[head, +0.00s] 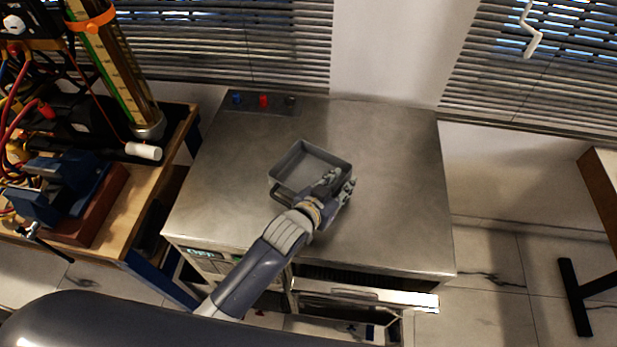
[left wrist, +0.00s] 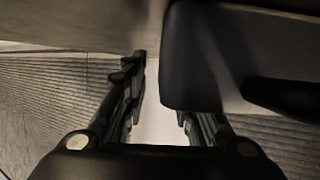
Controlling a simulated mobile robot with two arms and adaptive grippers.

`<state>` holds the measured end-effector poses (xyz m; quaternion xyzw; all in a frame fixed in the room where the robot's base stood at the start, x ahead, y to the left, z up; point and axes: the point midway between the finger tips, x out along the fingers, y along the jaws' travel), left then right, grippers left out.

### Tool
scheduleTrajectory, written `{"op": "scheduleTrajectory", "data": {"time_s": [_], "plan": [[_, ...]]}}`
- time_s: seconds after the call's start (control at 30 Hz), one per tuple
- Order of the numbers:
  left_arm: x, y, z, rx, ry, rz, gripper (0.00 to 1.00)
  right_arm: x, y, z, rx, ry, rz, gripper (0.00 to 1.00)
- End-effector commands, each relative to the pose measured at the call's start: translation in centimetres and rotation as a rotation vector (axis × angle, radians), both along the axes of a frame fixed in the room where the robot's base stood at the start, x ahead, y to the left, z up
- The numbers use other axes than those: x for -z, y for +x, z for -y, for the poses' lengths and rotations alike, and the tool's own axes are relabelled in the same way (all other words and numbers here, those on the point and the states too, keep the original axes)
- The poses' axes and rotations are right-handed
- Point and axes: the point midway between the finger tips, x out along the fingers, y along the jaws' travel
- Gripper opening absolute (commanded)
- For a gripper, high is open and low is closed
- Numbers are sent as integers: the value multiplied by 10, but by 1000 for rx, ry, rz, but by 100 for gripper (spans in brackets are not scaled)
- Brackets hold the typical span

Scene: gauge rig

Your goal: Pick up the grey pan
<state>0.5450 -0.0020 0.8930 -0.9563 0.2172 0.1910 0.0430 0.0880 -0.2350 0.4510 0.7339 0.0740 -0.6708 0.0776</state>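The grey pan (head: 312,160), a shallow square tray with raised walls, sits on the metal worktop. A handle-like loop shows on its near left side. My left gripper (head: 340,186) is at the pan's near right side and hides part of that wall. In the left wrist view the fingers of my left gripper (left wrist: 160,105) stand apart with a gap between them. A dark rounded shape (left wrist: 192,60), likely the pan, covers part of the right finger. Whether the fingers touch the pan is unclear. My right gripper is out of view.
The metal cabinet top (head: 390,170) is mostly clear around the pan. Small blue, red and dark knobs (head: 263,101) line its back left edge. A drawer (head: 365,296) stands open at the front. A bench with a vise (head: 60,185) and gauge tube stands at the left.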

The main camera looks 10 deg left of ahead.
Motion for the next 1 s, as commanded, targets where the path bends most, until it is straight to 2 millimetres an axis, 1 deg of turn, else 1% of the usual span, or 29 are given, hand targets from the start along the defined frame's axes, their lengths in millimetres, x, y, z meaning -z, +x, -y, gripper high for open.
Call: {"op": "scheduleTrajectory", "data": {"time_s": [0.27, 0.3, 0.37, 0.4, 0.43, 0.83, 1.0], "plan": [[1, 3, 1, 0, 0, 0, 26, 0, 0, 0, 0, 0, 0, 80], [1, 3, 1, 0, 1, 0, 24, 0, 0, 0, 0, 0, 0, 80], [1, 3, 1, 0, 1, 0, 10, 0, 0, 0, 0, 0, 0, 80], [1, 3, 1, 0, 1, 0, 1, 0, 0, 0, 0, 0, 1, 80], [1, 3, 1, 0, 1, 0, 0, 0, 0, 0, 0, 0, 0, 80], [0, 3, 1, 1, 1, 3, 0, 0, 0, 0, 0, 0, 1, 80], [-6, 3, 1, 1, 0, 4, 0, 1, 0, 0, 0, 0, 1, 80]]}}
